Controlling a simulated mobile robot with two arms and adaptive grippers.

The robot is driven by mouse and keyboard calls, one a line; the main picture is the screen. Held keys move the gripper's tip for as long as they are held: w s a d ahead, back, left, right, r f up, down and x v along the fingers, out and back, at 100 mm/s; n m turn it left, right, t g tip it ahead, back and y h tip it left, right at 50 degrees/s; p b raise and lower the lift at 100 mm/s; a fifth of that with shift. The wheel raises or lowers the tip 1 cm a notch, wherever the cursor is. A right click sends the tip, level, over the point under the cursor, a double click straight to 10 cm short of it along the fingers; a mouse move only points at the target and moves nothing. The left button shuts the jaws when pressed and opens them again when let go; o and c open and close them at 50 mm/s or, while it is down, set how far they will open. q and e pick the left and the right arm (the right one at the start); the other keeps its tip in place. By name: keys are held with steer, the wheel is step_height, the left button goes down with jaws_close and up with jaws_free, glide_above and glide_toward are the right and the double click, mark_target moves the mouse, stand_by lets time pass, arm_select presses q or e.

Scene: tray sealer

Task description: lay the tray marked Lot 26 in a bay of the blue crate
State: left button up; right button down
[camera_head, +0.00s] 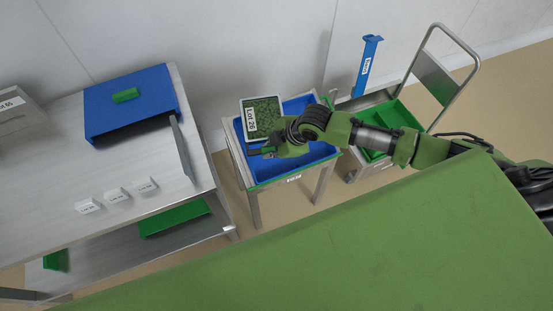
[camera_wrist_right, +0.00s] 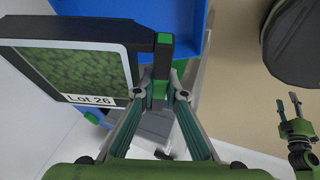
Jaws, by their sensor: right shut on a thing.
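The tray marked Lot 26 (camera_head: 263,118) has a pale rim, green leafy contents and a white label. It also shows at the left of the right wrist view (camera_wrist_right: 78,72), with a dark side and a green-and-black piece at its edge. My right gripper (camera_head: 268,151) is shut on that edge piece, between its fingers in the right wrist view (camera_wrist_right: 158,92). The tray is over the left part of the blue crate (camera_head: 300,101); I cannot tell its exact height. My arm hides part of the crate's inside. My left gripper (camera_wrist_right: 287,103) shows open and empty at the right wrist view's right edge.
The crate rests on a metal stand (camera_head: 322,180). Left of it is a steel bench (camera_head: 60,145) with a blue housing (camera_head: 135,95) and several white tags. A trolley (camera_head: 440,80) with a green crate (camera_head: 372,157) and a blue post (camera_head: 367,68) stand to the right.

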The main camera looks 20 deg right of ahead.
steer(key=f+n+b, duration=0.1)
steer(key=f+b, duration=0.1)
steer(key=f, duration=0.2)
steer(key=w+d+f+n+b, duration=0.1)
steer(key=f+b, duration=0.2)
steer(key=f, duration=0.1)
steer(key=f+y+b, duration=0.1)
steer(key=f+b, duration=0.2)
steer(key=f, duration=0.1)
steer(key=shift+w+d+f+n, duration=0.35)
steer(key=shift+w+f+n, duration=0.05)
steer(key=shift+w+f+b, duration=0.45)
steer(key=shift+f+b, duration=0.3)
steer(key=shift+b, duration=0.25)
steer(key=shift+r, duration=0.1)
stand_by(0.3)
